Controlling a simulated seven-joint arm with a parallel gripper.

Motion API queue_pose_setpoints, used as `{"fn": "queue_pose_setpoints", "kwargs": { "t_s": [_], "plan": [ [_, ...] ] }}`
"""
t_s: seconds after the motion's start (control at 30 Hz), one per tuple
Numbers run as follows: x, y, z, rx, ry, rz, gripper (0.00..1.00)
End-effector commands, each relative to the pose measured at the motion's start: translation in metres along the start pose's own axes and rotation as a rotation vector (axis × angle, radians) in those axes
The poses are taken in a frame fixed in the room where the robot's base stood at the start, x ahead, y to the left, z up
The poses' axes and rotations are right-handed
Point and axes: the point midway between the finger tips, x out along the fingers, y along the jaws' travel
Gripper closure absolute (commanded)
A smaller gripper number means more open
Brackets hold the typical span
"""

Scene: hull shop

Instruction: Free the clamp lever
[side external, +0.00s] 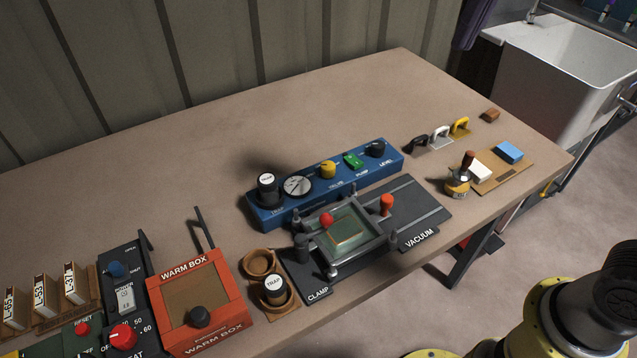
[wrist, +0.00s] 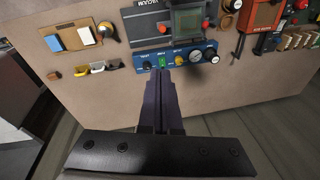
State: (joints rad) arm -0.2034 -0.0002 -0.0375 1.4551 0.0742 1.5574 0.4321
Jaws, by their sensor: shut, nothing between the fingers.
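The clamp fixture (side external: 345,232), a grey metal frame around a green plate, sits on a dark base (side external: 425,205) marked CLAMP and VACUUM. A red ball knob (side external: 327,219) stands at the frame and an orange-red knob (side external: 386,203) stands on the base to its right. I cannot tell which belongs to the clamp lever, or how the lever is set. Both knobs show small in the wrist view, where the fixture (wrist: 187,20) is at the top. My gripper (wrist: 161,78) is shut and empty, its fingers overlapping the blue panel's near edge in that view. It is outside the side view.
The blue panel (side external: 259,219) with gauge and knobs lies behind the fixture. A red warm box (side external: 224,290) and a TRAP jar (side external: 275,289) stand left. Coloured handles (side external: 440,137) and a wooden board (side external: 492,185) lie right. The tabletop behind the panel is clear.

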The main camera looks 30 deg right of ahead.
Motion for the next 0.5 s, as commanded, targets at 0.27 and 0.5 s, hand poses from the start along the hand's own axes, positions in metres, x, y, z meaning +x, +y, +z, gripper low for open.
{"fn": "queue_pose_setpoints", "kwargs": {
  "t_s": [0.27,0.5],
  "plan": [
    [0.037,-0.065,-0.046,-0.034,-0.118,0.030,1.00],
    [0.093,-0.121,-0.068,-0.088,-0.212,0.067,1.00]
  ]
}}
